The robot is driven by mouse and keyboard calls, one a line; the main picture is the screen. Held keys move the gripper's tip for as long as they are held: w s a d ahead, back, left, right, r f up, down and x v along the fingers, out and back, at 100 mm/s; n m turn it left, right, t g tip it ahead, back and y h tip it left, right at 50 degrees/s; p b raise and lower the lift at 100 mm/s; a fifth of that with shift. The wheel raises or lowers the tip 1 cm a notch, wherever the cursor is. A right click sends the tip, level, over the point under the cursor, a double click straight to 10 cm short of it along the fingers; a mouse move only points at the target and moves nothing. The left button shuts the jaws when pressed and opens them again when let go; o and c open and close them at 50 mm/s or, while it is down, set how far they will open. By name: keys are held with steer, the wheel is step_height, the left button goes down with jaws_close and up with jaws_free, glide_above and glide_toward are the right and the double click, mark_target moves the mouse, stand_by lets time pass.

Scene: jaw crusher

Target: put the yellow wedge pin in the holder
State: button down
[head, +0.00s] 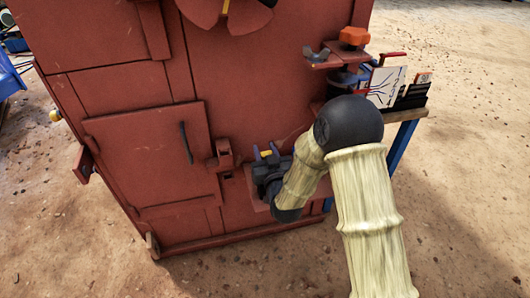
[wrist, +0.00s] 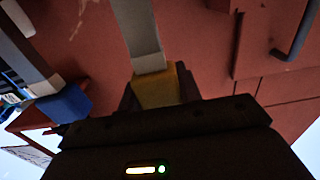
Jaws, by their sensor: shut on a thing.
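My gripper (head: 266,153) is low in front of the red machine's face, partly covered by my forearm. It is shut on the yellow wedge pin (head: 267,156), of which a small yellow part shows between the fingers. In the wrist view the yellow pin (wrist: 158,88) sits between dark sides, just beyond the black gripper housing. A pale grey bar (wrist: 138,35) runs up from it there; whether it is part of the pin is unclear. A small red bracket (head: 224,153), possibly the holder, is on the machine just left of my gripper, apart from it.
The red jaw crusher (head: 120,80) fills the left and middle, with a dark door handle (head: 184,142). A blue-legged bench (head: 404,142) with cards and tools stands to the right. An orange knob (head: 354,36) tops a clamp above my arm. Sandy ground is open at right.

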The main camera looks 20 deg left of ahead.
stand_by(0.3)
steer(key=c, duration=1)
jaws_free()
steer(key=shift+o, duration=0.2)
steer(key=shift+r, duration=0.1)
steer(key=p+v, duration=0.2)
steer(key=v, duration=1)
